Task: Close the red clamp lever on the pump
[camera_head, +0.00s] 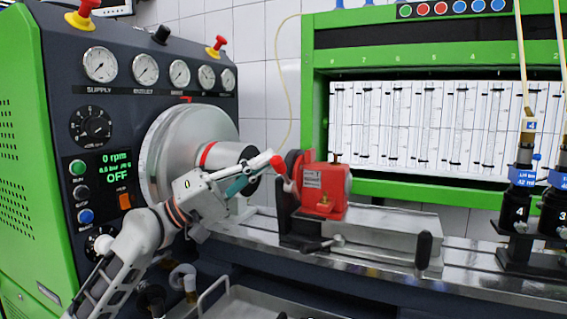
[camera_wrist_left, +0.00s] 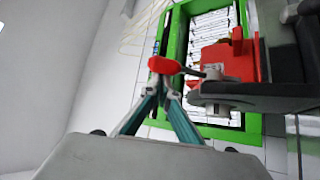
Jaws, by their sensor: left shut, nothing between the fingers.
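The red clamp lever (camera_head: 277,163) has a red grip and sticks out from the left side of the red pump (camera_head: 324,190). In the left wrist view, the lever's red grip (camera_wrist_left: 165,65) shows just beyond the fingertips, with a dark rod running right to the pump (camera_wrist_left: 222,60). My left gripper (camera_head: 262,168) is shut and empty, its teal fingers pointing at the red grip. In the left wrist view, the gripper (camera_wrist_left: 163,88) has its tips together, close under the grip; whether they touch it I cannot tell. My right gripper is not in view.
A large silver flywheel housing (camera_head: 175,150) stands behind my left arm. The control panel with gauges (camera_head: 145,70) is at left. A metal rail (camera_head: 460,258) with a black-handled lever (camera_head: 423,250) runs to the right. Injector holders (camera_head: 518,210) stand at far right.

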